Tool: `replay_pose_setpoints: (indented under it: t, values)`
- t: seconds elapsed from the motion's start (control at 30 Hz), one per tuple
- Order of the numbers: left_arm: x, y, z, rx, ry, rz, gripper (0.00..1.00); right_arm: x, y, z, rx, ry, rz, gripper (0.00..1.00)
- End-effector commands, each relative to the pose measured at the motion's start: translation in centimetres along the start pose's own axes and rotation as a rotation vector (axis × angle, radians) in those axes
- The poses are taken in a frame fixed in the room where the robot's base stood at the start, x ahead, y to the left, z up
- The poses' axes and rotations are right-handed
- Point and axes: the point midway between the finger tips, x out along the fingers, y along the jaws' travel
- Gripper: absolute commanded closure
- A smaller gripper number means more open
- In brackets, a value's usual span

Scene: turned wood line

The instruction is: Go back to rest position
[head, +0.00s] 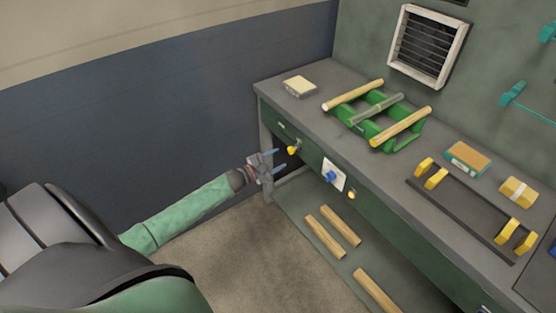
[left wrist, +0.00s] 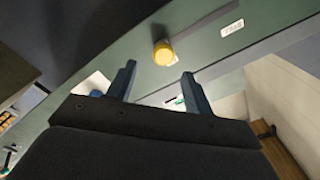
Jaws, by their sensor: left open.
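My left gripper (head: 275,160) reaches in from the left in the head view, its two blue fingers apart near the front of the workbench. In the left wrist view the same gripper (left wrist: 158,88) is open, with nothing between its fingers. A yellow knob (left wrist: 163,53) on the green bench front lies just beyond the fingertips, apart from them as far as I can tell. The knob (head: 292,149) also shows in the head view, next to the fingers. My right gripper is not in view.
The grey bench top (head: 310,108) holds a green rack (head: 378,128) with wooden rods, a black rail (head: 470,220) with yellow handles, and small blocks. A blue-knobbed white plate (head: 332,175) is on the front. Wooden bars (head: 325,236) lie on the shelf below. Floor left of the bench is clear.

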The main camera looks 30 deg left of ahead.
Motion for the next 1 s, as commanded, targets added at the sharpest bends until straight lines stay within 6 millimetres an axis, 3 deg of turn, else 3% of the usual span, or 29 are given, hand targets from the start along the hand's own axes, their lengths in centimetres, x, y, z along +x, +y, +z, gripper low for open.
replay_pose_setpoints:
  t: [0.47,0.57,0.87,1.0]
  values:
    - [0.0,0.0,0.2,0.011,-0.011,-0.002,0.48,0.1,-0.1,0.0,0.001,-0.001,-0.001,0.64]
    - [0.0,-0.2,1.4,0.022,-0.075,-0.012,0.48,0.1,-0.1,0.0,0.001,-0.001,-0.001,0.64]
    - [-1.8,-1.6,7.8,-0.007,-0.487,-0.075,0.48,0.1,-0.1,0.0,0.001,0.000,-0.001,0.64]
    - [-3.0,-0.4,9.2,-0.067,-0.681,-0.085,0.48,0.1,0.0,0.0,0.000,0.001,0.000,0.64]
